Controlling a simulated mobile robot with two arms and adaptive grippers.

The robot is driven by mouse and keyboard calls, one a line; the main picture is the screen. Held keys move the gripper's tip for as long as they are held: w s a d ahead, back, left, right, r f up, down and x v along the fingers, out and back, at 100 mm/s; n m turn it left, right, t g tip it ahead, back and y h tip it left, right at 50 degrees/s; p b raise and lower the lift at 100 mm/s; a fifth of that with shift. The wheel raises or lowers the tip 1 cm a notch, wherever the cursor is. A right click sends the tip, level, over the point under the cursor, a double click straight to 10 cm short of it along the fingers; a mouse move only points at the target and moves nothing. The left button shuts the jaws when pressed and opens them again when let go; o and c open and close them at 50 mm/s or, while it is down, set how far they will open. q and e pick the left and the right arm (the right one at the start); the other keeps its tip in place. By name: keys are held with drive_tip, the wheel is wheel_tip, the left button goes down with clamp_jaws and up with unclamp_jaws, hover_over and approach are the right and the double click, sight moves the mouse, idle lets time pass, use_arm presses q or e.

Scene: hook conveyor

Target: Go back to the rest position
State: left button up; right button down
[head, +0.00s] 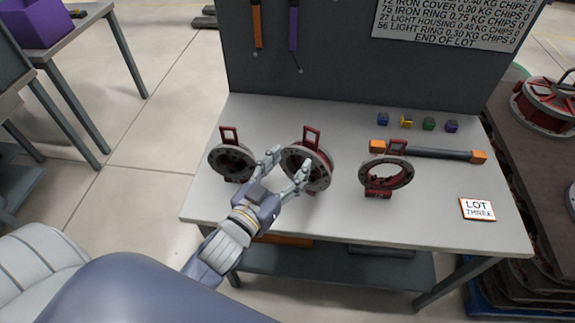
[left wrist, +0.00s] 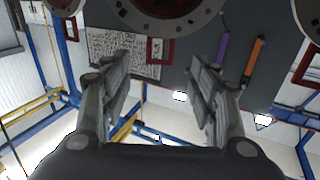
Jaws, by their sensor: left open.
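My left gripper (head: 289,169) reaches over the table's front edge, its two fingers spread in front of the middle ring-shaped part (head: 318,170). This part is grey with dark red and has a red frame on top. In the left wrist view, my left gripper (left wrist: 160,60) is open with nothing gripped. The middle part's flange (left wrist: 165,26) is at the top of that view, beyond the fingertips, with its red frame (left wrist: 174,52) seen between the fingers. I cannot tell whether a finger touches the part. My right gripper is not in view.
A similar part (head: 233,160) stands left, and an open ring (head: 385,176) stands right on the light table (head: 440,225). A dark bar with orange ends (head: 430,152), several small coloured blocks and a LOT THREE card (head: 477,209) are to the right. A dark panel (head: 340,60) rises behind.

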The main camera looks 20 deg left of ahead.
use_arm(q)
drive_tip(key=shift+f, duration=0.1)
drive_tip(key=s+a+f+n+g+y, duration=0.1)
drive_tip(key=s+a+f+g+y, duration=0.2)
drive_tip(key=s+f+g, duration=0.6)
drive_tip(key=s+d+f+m+g, duration=0.1)
drive_tip(key=s+f+g, duration=0.4)
drive_tip(key=s, duration=0.7)
wheel_tip(320, 180, down, 27)
drive_tip(key=s+g, duration=0.2)
drive_tip(key=s+a+f, duration=0.2)
drive_tip(key=s+f, duration=1.3)
drive_tip(key=s, duration=0.1)
drive_tip(key=shift+a+f+m+g, duration=0.2)
drive_tip(key=shift+a+m+g, duration=0.15)
drive_tip(key=shift+m+g, duration=0.05)
drive_tip(key=shift+s, duration=0.1)
